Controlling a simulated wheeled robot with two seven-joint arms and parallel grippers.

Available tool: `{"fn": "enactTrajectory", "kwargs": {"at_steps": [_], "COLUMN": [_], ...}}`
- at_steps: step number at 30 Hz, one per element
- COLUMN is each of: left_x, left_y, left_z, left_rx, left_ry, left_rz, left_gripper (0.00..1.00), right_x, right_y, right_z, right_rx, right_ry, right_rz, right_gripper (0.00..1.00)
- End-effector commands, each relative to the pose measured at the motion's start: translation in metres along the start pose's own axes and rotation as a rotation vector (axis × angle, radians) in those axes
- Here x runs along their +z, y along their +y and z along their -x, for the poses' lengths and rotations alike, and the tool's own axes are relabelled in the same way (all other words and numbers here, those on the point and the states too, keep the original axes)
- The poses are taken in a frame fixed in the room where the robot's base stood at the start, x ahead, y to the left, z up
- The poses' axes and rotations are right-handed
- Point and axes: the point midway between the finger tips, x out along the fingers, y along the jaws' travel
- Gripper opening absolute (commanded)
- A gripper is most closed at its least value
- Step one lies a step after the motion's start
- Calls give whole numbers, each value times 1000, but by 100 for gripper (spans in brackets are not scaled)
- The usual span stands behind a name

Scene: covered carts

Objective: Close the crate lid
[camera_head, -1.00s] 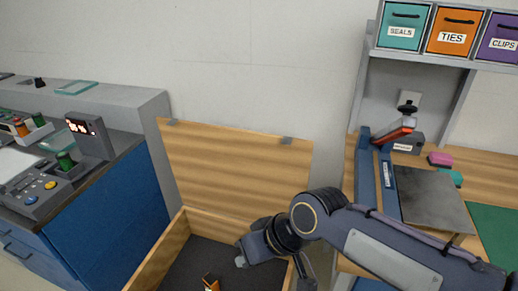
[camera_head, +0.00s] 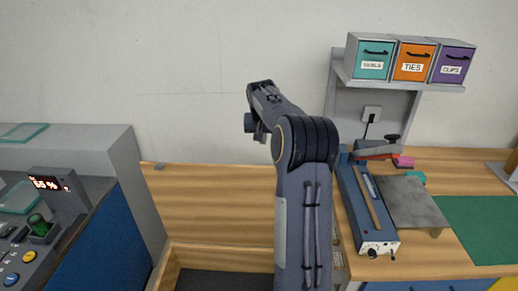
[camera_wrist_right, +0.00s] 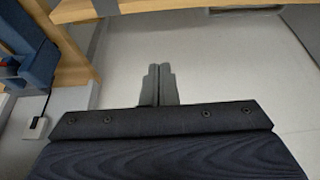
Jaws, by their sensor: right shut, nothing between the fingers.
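The wooden crate (camera_head: 166,271) stands open at the bottom centre of the head view, with a dark interior. My left gripper is in neither view.
A workbench (camera_head: 440,258) with a blue sealing machine (camera_head: 362,210) and metal plate (camera_head: 408,203) stands at right, under a shelf of labelled bins (camera_head: 412,62). A blue-sided console (camera_head: 100,240) stands at left. The wall above the lid is clear.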

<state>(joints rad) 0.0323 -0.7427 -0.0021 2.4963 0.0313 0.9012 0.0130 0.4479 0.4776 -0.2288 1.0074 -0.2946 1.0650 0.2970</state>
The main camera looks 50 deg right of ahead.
Motion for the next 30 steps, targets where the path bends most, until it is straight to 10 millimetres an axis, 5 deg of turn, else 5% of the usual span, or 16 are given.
{"fn": "enactTrajectory", "kwargs": {"at_steps": [14,30], "left_x": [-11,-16], "left_y": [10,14], "left_z": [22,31], "left_rx": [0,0], "left_ry": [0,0], "left_rz": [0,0], "left_gripper": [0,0], "right_x": [1,39], "right_y": [-1,-1], "right_z": [-92,-80], "right_rx": [-1,-3], "right_ry": [-6,-1], "right_rz": [2,2], "right_gripper": [0,0]}}
